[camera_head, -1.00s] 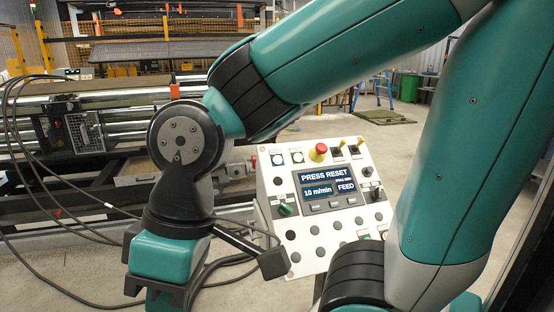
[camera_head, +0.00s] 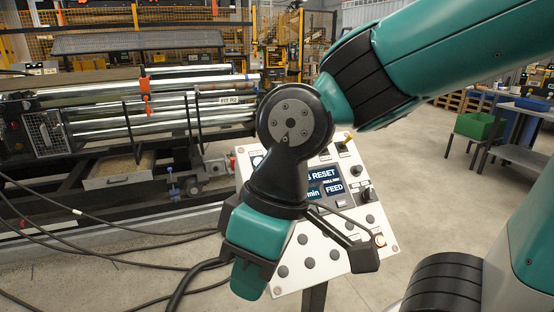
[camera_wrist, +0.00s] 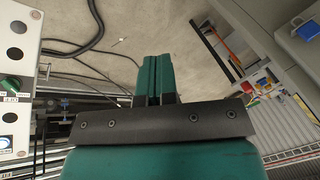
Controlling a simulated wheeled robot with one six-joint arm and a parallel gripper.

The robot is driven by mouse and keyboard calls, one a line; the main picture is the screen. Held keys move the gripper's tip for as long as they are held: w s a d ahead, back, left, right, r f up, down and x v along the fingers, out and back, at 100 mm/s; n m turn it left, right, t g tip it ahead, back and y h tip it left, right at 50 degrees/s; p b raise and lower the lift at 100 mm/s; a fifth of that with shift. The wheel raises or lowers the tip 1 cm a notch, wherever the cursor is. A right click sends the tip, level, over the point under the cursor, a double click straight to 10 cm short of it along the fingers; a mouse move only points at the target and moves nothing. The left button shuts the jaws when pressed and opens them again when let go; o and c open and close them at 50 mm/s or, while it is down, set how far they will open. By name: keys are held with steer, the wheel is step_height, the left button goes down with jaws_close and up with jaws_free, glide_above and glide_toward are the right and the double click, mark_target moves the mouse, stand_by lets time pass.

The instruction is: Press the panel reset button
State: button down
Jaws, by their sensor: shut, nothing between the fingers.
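The white sloped control panel (camera_head: 322,252) stands on a post, partly behind my arm. Its screen (camera_head: 330,184) shows "RESET" and "FEED", with its left part covered. A pale blue-white round button (camera_head: 257,161) shows at the panel's upper left edge. In the wrist view the panel (camera_wrist: 18,62) fills the left edge, with a green knob (camera_wrist: 11,83) and a lit blue-white button (camera_wrist: 5,142). I cannot read which button is reset. My gripper (camera_wrist: 154,78) is shut and empty, to the side of the panel; in the head view it points down left of it.
A roller machine (camera_head: 160,110) stands at the left behind the panel. Black cables (camera_head: 110,255) lie on the floor at left. A table with a green bin (camera_head: 478,126) is at right. Open floor lies between panel and table.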

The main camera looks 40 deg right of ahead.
steer(key=w+d+r+m+t+y, duration=0.15)
steer(key=w+t, duration=0.25)
steer(key=w, duration=0.7)
steer(key=w+d+m+t+y, duration=0.2)
steer(key=w+d+t, duration=0.1)
steer(key=w, duration=0.8)
steer(key=w+d+m+t+h, duration=0.2)
steer(key=w+d+m+t, duration=0.1)
steer(key=d, duration=0.7)
steer(key=w+d+m+t+h+p, duration=0.1)
steer(key=w+d+m+t+h, duration=0.2)
steer(key=w+d+t, duration=0.3)
steer(key=w+d, duration=0.1)
steer(key=d, duration=0.4)
steer(key=shift+w+d+f, duration=0.15)
steer(key=shift+f, duration=0.1)
steer(key=w+f, duration=0.1)
steer(key=f, duration=0.1)
steer(key=w+f+b, duration=0.1)
steer(key=w+f, duration=0.1)
steer(key=w+d+f, duration=0.1)
steer(key=f, duration=0.1)
steer(key=shift+w+d, duration=0.1)
steer(key=shift+w, duration=0.25)
steer(key=shift+w+d+f+b, duration=0.15)
steer(key=shift+w+f+b, duration=0.25)
steer(key=shift+b, duration=0.05)
